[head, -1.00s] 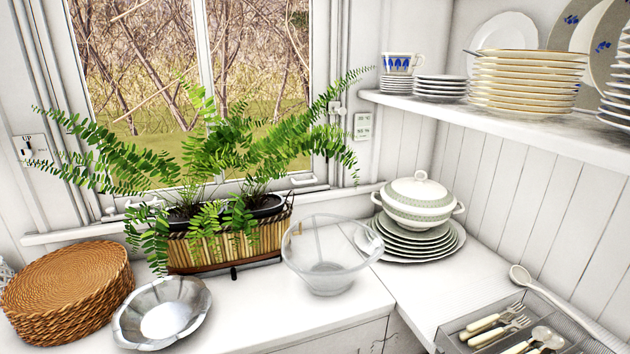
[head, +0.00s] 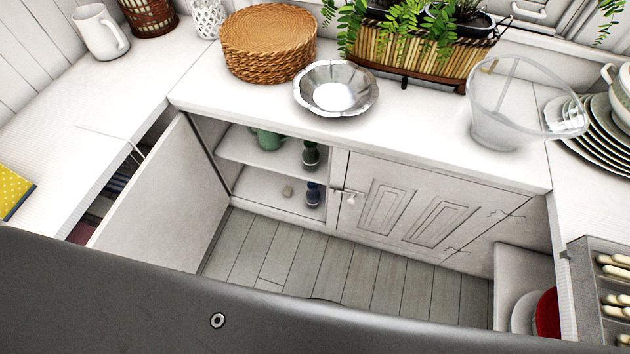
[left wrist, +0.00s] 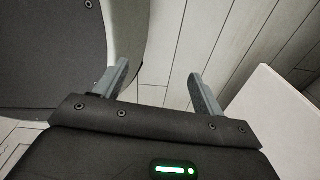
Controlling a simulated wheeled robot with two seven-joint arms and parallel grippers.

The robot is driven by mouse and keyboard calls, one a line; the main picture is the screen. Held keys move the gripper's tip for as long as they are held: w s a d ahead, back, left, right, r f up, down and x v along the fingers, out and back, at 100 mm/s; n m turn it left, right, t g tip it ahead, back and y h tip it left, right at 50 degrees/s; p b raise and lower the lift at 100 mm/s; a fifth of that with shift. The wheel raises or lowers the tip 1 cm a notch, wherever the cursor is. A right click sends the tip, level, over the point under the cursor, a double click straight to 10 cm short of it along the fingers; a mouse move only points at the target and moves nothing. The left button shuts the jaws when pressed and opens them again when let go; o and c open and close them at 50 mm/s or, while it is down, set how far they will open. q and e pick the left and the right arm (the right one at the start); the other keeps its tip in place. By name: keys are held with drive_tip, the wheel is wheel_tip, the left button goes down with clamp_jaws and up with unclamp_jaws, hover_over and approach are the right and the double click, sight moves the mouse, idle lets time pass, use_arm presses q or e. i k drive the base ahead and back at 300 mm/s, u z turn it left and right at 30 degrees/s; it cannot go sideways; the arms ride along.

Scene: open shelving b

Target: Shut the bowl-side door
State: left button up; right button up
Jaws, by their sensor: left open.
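A white cabinet door (head: 165,205) in the head view stands wide open at the left of a low cupboard. Its opening shows shelves with a green teapot (head: 265,139) and small bottles (head: 311,155). The silver bowl (head: 336,88) sits on the counter above this opening. A panelled door (head: 400,208) to the right is closed. My left gripper (left wrist: 163,88) is open and empty in the left wrist view, above floor planks. A pale flat panel (left wrist: 280,115) is to its right; I cannot tell whether it is the open door. My right gripper is not in view.
The counter (head: 410,125) holds a wicker basket (head: 268,45), a fern planter (head: 420,60) and a glass bowl (head: 500,110). Grey floor planks (head: 300,260) in front of the cupboard are clear. A cutlery tray (head: 590,290) is at the right.

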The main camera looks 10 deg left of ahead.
sight(168, 215)
drive_tip(key=u, duration=0.5)
drive_tip(key=k, duration=0.6)
drive_tip(key=u, duration=1.25)
drive_tip(key=i, duration=0.75)
drive_tip(key=z, duration=0.05)
